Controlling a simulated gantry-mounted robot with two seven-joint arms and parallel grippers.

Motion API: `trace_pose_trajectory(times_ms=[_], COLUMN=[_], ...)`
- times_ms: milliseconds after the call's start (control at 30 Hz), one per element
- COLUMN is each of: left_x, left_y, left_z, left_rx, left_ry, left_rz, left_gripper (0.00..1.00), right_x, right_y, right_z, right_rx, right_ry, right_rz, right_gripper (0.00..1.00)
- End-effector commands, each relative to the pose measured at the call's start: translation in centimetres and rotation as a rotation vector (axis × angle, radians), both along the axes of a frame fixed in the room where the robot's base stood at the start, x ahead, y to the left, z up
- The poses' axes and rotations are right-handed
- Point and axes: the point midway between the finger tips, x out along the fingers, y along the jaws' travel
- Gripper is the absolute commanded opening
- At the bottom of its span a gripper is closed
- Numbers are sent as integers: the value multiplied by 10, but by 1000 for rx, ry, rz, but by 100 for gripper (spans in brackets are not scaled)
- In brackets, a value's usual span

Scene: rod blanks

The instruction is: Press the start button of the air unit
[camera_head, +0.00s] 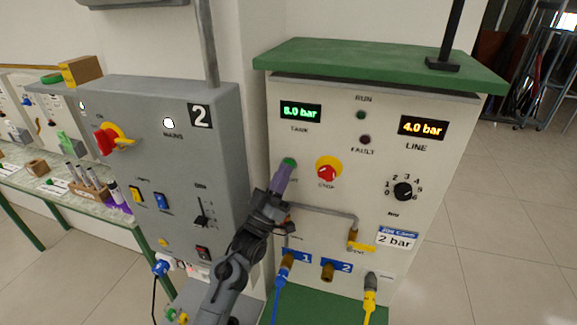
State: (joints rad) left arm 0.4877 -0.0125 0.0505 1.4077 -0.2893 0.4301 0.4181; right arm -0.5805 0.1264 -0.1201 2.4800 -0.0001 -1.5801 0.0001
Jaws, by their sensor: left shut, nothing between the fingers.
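The air unit (330,95) is a pale cabinet with a green top. Its green start button (289,161) sits left of the red stop button (327,172) on a yellow ring. My left gripper (283,176) has purple fingers, shut and empty. Their tips are at the lower edge of the green button and partly cover it and its label. I cannot tell whether they touch it. The RUN lamp (360,115) and FAULT lamp (364,140) look dark. The line display (422,128) reads 4.0 bar; the tank display (300,113) is lit green. My right gripper is not in view.
A grey mains box (160,110) marked 2 stands close on the left, with a red switch (106,140). Open floor lies right.

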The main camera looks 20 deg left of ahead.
Motion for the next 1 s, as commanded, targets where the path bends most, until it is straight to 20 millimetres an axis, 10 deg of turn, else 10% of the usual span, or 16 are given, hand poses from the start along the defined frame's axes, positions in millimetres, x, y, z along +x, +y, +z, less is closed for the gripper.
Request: trace_pose_trajectory(times_ms=[1000], left_x=[-12], left_y=[0], left_z=[1], left_rx=[0], left_ry=[1], left_rz=[0], left_gripper=[0], right_x=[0], right_y=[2], right_z=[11], right_rx=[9], right_ry=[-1], right_rz=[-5], right_gripper=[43])
